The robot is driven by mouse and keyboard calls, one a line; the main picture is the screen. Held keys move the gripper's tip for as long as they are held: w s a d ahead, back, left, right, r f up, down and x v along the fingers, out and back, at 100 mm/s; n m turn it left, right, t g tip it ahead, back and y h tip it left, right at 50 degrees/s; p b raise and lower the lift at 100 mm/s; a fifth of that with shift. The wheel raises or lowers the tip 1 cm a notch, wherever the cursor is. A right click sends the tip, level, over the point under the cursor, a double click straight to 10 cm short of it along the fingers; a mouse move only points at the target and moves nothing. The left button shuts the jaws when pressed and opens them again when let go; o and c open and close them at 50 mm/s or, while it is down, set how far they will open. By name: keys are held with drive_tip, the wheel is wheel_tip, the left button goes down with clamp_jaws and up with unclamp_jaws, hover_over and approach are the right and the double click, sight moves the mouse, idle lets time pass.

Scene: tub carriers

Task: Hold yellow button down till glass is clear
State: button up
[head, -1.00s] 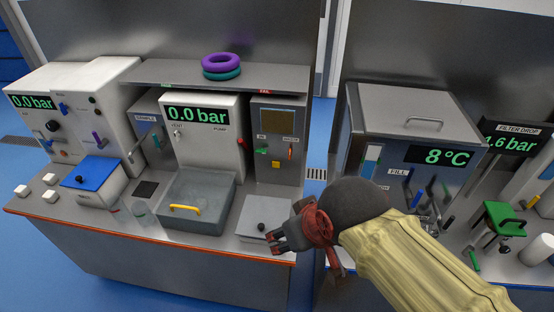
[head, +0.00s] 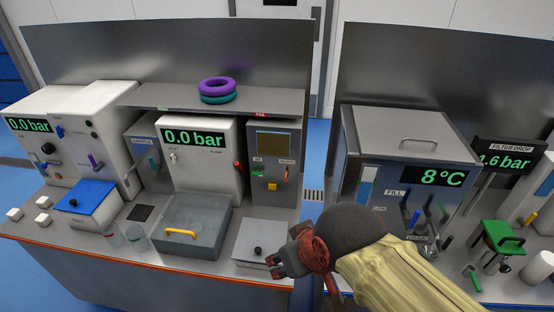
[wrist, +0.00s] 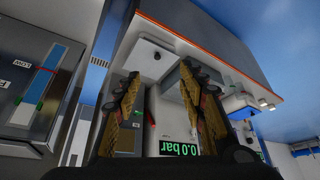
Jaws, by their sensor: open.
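The yellow button (head: 272,187) is a small square low on the front of a grey panel unit (head: 265,165), under the shelf. Above it is a dark brownish glass window (head: 274,147) that looks murky. A green piece and a red lever sit between them. My gripper (head: 275,262) is open and empty, low at the bench's front edge beside a grey lidded box, well below and in front of the button. In the wrist view its two fingers (wrist: 160,85) are apart with nothing between them. I cannot pick out the button there.
The grey lidded box (head: 262,236) with a black knob stands near my fingers. A grey tub (head: 193,212) with a yellow handle is left of it. Purple and teal rings (head: 217,90) lie on the shelf. A tank unit (head: 410,145) reading 8°C stands right, across a gap.

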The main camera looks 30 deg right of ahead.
clamp_jaws()
idle(1.6)
